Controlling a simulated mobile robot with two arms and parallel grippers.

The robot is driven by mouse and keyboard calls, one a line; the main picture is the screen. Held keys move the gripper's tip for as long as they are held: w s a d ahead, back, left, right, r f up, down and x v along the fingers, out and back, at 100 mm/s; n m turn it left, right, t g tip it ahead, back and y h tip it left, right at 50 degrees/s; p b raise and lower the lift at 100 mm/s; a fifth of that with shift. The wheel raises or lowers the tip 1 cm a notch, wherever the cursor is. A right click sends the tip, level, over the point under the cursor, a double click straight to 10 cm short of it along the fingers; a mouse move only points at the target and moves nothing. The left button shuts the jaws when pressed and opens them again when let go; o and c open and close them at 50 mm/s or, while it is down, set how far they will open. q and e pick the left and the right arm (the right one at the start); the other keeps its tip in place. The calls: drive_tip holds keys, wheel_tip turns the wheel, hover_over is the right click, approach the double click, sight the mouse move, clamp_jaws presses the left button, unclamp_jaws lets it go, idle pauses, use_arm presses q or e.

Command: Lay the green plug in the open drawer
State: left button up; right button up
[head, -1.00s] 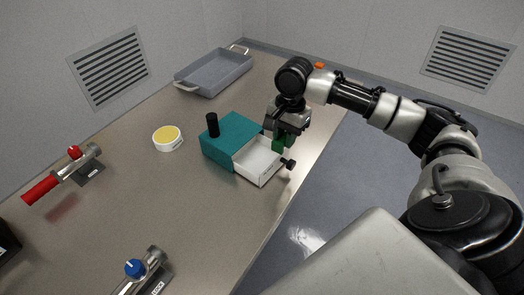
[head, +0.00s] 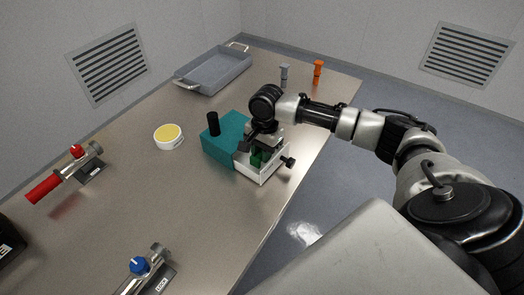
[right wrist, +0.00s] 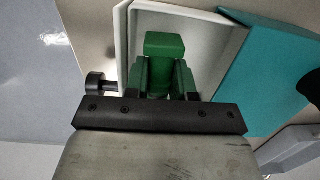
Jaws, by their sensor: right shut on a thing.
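The green plug (head: 258,158) is held in my right gripper (head: 263,150), which is shut on it. The plug is over the open white drawer (head: 272,176) of the teal box (head: 221,146). In the right wrist view the plug (right wrist: 165,46) shows against the drawer's pale inside (right wrist: 213,48), with the gripper (right wrist: 166,80) below it in the picture. I cannot tell whether the plug touches the drawer floor. The gripper hides part of the drawer in the head view. My left gripper is not in view.
A black post (head: 213,123) stands on the box, and a dark knob (head: 289,162) sticks out at the drawer front. A grey tray (head: 214,73), grey plug (head: 284,74) and orange plug (head: 317,72) stand behind. A yellow-topped round container (head: 168,137) is to the left.

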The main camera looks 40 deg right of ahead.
drive_tip(key=shift+f, duration=0.2)
drive_tip(key=shift+f+p, duration=0.3)
drive_tip(key=shift+f, duration=0.05)
drive_tip(key=o, duration=0.5)
drive_tip(key=shift+r+b, duration=0.2)
drive_tip(key=shift+b, duration=0.1)
drive_tip(key=r, duration=0.4)
drive_tip(key=d+r+b, duration=0.1)
drive_tip(key=r, duration=0.7)
drive_tip(key=shift+w+d+r+b, duration=0.2)
drive_tip(key=shift+r+b, duration=0.2)
drive_tip(key=shift+f, duration=0.1)
